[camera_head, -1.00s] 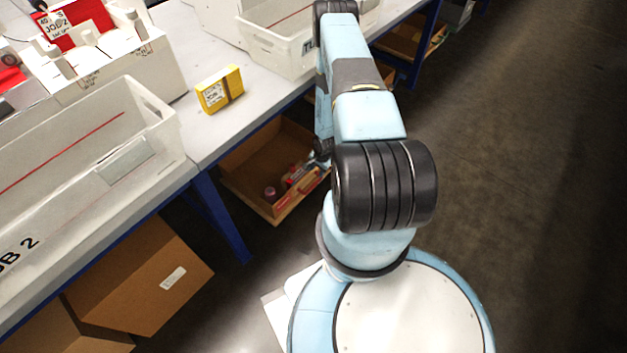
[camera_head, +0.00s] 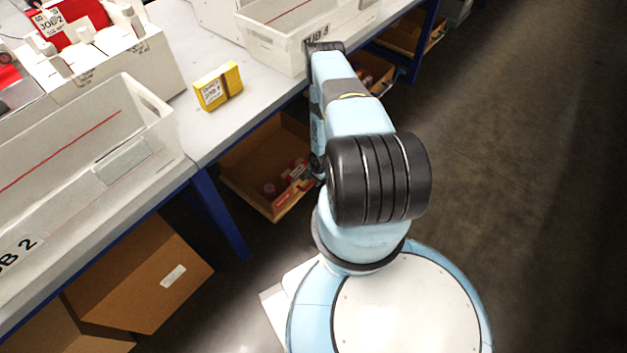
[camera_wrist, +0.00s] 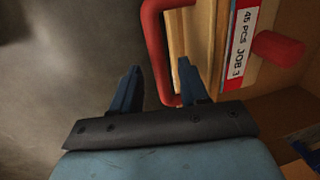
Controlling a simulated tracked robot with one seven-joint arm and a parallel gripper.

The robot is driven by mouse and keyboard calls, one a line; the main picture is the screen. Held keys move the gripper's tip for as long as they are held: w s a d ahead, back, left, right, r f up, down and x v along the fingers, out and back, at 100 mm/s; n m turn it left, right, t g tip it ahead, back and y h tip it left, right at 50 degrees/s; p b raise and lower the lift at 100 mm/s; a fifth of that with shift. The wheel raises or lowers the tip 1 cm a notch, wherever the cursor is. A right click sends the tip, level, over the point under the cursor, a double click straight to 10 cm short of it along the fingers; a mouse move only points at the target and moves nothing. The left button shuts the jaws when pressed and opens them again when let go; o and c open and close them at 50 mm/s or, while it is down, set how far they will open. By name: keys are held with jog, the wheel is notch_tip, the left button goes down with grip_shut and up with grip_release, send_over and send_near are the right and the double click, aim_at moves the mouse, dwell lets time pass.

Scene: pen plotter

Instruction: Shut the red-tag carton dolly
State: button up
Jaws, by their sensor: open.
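The carton dolly with the red-edged tag shows in the wrist view, its wooden front (camera_wrist: 199,45) upright beside a red handle (camera_wrist: 153,50). The tag (camera_wrist: 240,45) reads "45 PCS JOB 3". My gripper (camera_wrist: 158,78) is open, with two dark blue fingers. The lower end of the red handle lies between or just beyond the fingertips; I cannot tell whether they touch it. In the head view my arm hides the gripper. An open carton (camera_head: 246,178) with red items inside stands under the table, partly behind my arm; its tag is not visible there.
The table edge and a blue leg (camera_head: 217,212) stand left of my arm. On the table are white bins (camera_head: 150,135) and a yellow box (camera_head: 218,85). More cartons (camera_head: 140,275) lie below. The floor to the right (camera_head: 520,180) is clear.

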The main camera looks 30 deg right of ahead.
jog(key=shift+w+f, duration=0.1)
jog(key=shift+f, duration=0.55)
grip_shut()
dwell(0.4)
